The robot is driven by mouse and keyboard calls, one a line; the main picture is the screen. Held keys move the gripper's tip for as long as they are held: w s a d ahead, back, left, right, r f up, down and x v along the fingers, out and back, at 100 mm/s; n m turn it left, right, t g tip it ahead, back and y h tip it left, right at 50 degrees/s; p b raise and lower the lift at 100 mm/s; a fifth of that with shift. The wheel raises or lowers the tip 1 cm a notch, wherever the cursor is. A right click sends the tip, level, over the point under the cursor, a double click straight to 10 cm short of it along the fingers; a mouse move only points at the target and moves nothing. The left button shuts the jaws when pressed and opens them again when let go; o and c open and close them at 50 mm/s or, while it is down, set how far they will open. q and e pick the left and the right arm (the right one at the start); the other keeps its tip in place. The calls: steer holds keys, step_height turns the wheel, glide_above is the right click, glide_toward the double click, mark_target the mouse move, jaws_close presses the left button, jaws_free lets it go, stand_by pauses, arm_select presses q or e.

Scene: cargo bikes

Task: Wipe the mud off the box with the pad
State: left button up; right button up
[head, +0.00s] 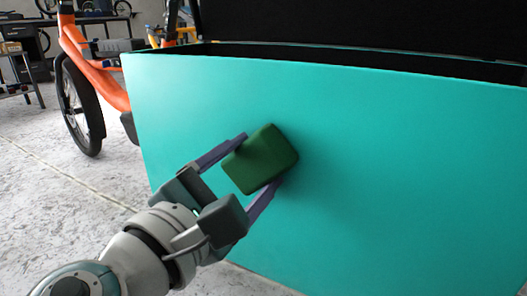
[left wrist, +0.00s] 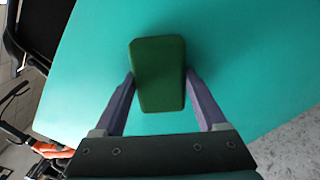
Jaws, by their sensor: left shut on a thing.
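The box (head: 400,150) is a large turquoise cargo box with a dark inside. Its flat side fills much of the head view and also shows in the left wrist view (left wrist: 240,60). I see no mud on the visible part of that side. The pad (head: 261,160) is a green block, also seen in the left wrist view (left wrist: 158,75). My left gripper (head: 262,163) is shut on the pad, one finger on each side. The pad is at the box's side, but I cannot tell whether it touches. It hides the patch behind it. My right gripper is not in view.
An orange bike frame (head: 92,68) with a black wheel (head: 80,105) stands behind the box at the left. A workbench (head: 100,18) is at the back left. The pale floor (head: 50,190) at the left is clear.

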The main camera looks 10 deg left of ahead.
mark_target(281, 176)
arm_select(q)
steer(key=shift+s+d, duration=0.2)
steer(key=shift+d, duration=0.3)
steer(key=shift+s+d, duration=0.25)
steer(key=shift+d, duration=0.45)
steer(key=shift+s+d, duration=0.25)
steer(key=shift+d, duration=0.45)
steer(key=shift+w+a, duration=0.25)
steer(key=shift+a, duration=0.45)
steer(key=shift+w+a, duration=0.3)
steer(key=shift+a, duration=0.45)
steer(key=shift+w+a, duration=0.25)
steer(key=shift+a, duration=0.45)
steer(key=shift+w+a, duration=0.2)
steer(key=shift+a, duration=0.35)
steer(key=shift+w+a, duration=0.2)
steer(key=shift+a, duration=0.3)
steer(key=a, duration=0.1)
steer(key=w+a+b, duration=0.1)
steer(key=a, duration=0.1)
steer(key=shift+a, duration=0.15)
